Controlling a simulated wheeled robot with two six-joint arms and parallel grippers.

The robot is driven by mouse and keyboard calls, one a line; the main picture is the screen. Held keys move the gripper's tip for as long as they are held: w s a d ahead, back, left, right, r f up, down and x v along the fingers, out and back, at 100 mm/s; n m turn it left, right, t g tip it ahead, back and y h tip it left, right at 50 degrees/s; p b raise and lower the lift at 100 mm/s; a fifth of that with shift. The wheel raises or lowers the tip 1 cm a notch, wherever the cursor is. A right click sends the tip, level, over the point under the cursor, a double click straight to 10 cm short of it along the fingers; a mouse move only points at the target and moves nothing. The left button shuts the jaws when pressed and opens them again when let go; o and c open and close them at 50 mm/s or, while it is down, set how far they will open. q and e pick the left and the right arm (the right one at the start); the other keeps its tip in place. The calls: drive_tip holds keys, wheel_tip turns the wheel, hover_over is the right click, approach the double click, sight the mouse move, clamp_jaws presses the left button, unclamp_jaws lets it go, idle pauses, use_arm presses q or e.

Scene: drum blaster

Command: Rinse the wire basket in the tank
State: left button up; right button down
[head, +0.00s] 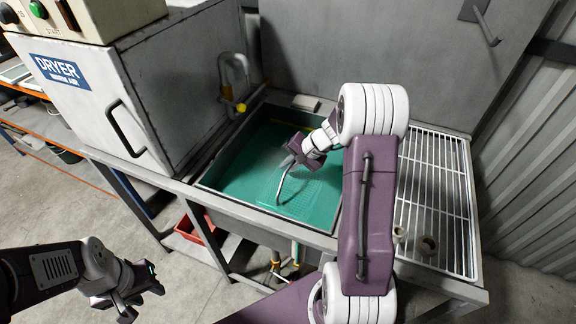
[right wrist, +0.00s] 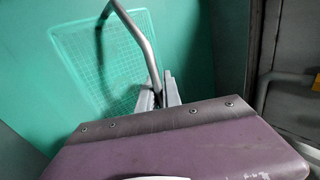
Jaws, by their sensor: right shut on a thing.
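The wire basket (head: 300,190) is a fine mesh seen green-tinted through the green liquid in the tank (head: 226,213). Its mesh also shows in the right wrist view (right wrist: 85,60), and it appears to be under the surface. Its bent grey handle (head: 281,186) rises out of the liquid; it crosses the right wrist view (right wrist: 138,35) from the top to my fingers. My right gripper (head: 292,158) is over the tank, shut on this handle. My left gripper (head: 146,296) is empty, low at the left, well away from the tank, with its fingers apart.
A dryer (head: 85,100) with a black door handle stands left of the tank. A pipe with a yellow part (head: 238,104) is at the tank's back left corner. A wire drain rack (head: 445,190) lies right of the tank. A red bin (head: 190,228) is below.

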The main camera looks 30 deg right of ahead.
drive_tip(key=shift+f, duration=0.25)
idle(0.4)
drive_tip(key=shift+f+b, duration=0.8)
drive_tip(key=shift+b, duration=0.2)
drive_tip(key=shift+r, duration=0.15)
drive_tip(key=shift+r+p, duration=0.75)
drive_tip(key=shift+r, duration=0.05)
drive_tip(key=shift+f, duration=0.15)
drive_tip(key=shift+f+b, duration=0.75)
drive_tip(key=shift+b, duration=0.25)
drive_tip(key=shift+r, duration=0.1)
